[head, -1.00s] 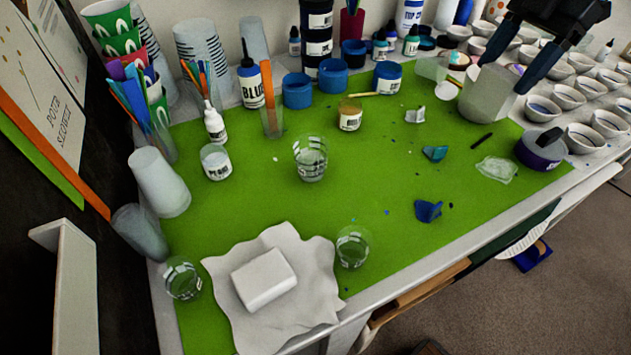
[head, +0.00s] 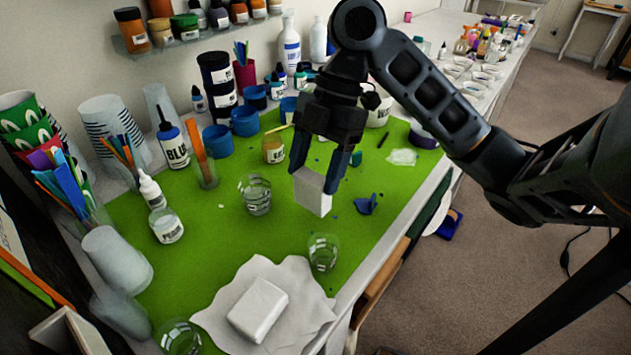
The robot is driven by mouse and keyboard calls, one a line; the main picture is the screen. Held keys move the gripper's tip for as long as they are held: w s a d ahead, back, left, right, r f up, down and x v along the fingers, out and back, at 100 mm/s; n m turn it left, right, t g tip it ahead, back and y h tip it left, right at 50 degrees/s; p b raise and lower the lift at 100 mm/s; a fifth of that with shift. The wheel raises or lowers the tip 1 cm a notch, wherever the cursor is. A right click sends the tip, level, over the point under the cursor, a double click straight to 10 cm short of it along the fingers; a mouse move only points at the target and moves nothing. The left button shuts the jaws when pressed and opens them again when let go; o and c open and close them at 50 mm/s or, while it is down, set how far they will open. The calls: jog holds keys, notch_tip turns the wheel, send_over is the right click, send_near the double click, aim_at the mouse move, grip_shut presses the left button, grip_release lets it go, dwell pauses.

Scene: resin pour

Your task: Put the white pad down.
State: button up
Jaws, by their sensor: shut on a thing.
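My gripper (head: 318,180) is in the middle of the head view, pointing down, shut on a white pad (head: 312,194). The pad is a small pale block held upright between the two dark fingers, with its lower part below the fingertips. It appears to be above the green mat (head: 215,245), but the gap is hard to judge. A second white block (head: 258,310) lies flat on a crumpled white cloth (head: 212,318) at the near edge, apart from my gripper.
Clear cups stand near the pad: one to its left (head: 256,195), one below it (head: 323,253). A blue scrap (head: 366,204) lies to its right. Bottles and blue tubs (head: 217,140) line the back. Bare mat shows between the cups and the cloth.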

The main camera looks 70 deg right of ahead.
aim_at(319, 176)
jog(key=shift+f, duration=1.95)
jog(key=shift+f, duration=0.1)
jog(key=o, duration=1.4)
jog(key=v, duration=1.2)
